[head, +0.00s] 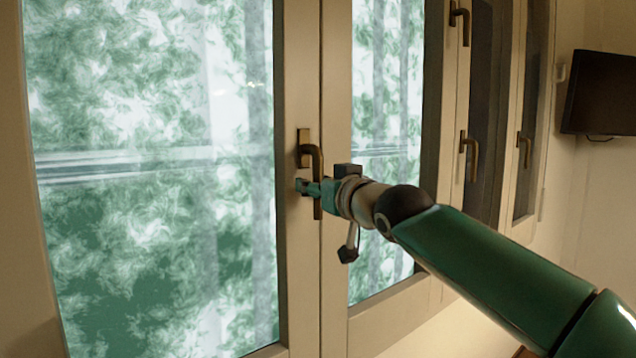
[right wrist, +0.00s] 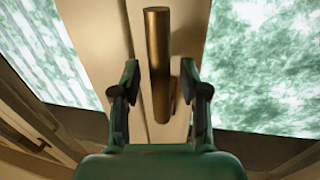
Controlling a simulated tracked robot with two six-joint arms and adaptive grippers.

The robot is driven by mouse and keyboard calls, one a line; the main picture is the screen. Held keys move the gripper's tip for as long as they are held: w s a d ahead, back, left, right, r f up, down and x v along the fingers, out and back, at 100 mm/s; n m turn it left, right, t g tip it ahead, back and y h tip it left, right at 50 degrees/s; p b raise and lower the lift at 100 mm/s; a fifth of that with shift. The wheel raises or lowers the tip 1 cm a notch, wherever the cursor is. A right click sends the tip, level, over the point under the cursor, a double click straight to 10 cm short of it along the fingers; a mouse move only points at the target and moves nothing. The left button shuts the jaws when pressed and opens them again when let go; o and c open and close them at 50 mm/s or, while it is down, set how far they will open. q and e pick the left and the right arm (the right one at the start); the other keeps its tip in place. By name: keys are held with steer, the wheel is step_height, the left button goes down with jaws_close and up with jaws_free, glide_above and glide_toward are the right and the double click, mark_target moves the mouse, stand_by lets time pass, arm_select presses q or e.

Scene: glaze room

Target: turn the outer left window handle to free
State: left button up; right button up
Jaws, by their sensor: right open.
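The outer left window handle (head: 305,150) is a bronze lever on the window frame in the middle of the head view. Its grip hangs straight down from the mount. My right gripper (head: 306,187) is at the lower part of the grip, its fingers on either side of it. In the right wrist view the handle (right wrist: 159,60) stands between the two open fingers of my right gripper (right wrist: 160,95), with a gap showing on both sides. My left gripper is not in view.
More bronze handles, an upper one (head: 459,22), a lower one (head: 469,150) and a farther one (head: 524,148), sit on the windows to the right. A dark screen (head: 602,93) hangs on the right wall. The large left pane (head: 150,240) is clear of my arm.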

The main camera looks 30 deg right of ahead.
jaws_close()
